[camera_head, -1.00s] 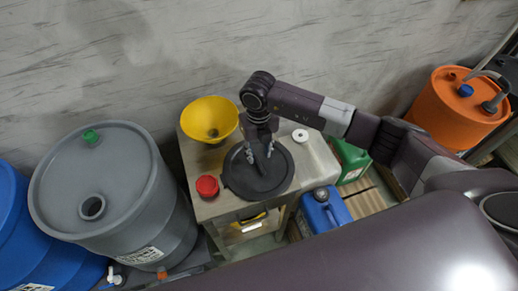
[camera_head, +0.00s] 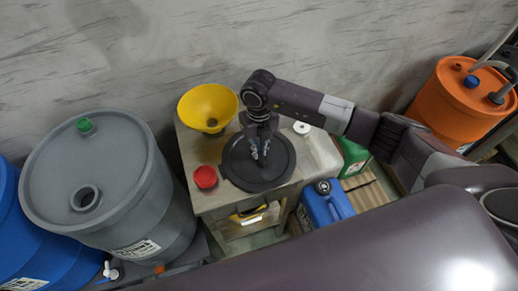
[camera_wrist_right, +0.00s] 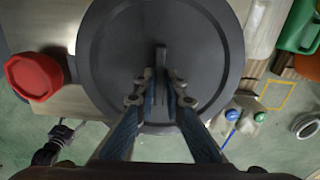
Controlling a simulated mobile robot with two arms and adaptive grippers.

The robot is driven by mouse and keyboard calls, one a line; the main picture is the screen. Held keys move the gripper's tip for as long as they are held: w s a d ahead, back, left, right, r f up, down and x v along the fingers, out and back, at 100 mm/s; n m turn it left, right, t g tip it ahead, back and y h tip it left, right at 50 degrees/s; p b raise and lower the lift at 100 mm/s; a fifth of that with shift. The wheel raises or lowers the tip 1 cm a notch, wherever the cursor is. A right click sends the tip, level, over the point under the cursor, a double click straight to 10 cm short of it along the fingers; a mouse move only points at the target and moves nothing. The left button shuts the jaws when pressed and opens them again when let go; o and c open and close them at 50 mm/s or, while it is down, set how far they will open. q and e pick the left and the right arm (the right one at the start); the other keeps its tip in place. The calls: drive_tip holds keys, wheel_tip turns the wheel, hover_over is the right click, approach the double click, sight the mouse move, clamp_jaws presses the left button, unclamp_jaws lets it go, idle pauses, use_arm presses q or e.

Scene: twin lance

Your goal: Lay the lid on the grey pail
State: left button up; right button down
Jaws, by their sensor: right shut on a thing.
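The lid (camera_head: 240,172) is a round dark grey disc over the steel bench in the head view. In the right wrist view the lid (camera_wrist_right: 115,55) fills the middle, with a narrow raised handle. My right gripper (camera_head: 261,158) comes from above and is shut on this handle; its fingers also show in the right wrist view (camera_wrist_right: 166,92). What lies under the lid is hidden, and I cannot make out a separate grey pail. A dark shape like my left gripper (camera_wrist_right: 62,135) shows small at the lower left of the right wrist view; its jaws are unclear.
A yellow funnel (camera_head: 208,103), a red pot (camera_head: 205,177) and a white round piece (camera_head: 301,128) stand around the lid on the bench (camera_head: 195,150). A large grey drum (camera_head: 100,180) is at left. Blue (camera_head: 325,207) and green (camera_head: 353,157) cans stand low at right.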

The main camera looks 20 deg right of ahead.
drive_tip(key=shift+r+p, duration=2.1)
drive_tip(key=shift+r, duration=0.9)
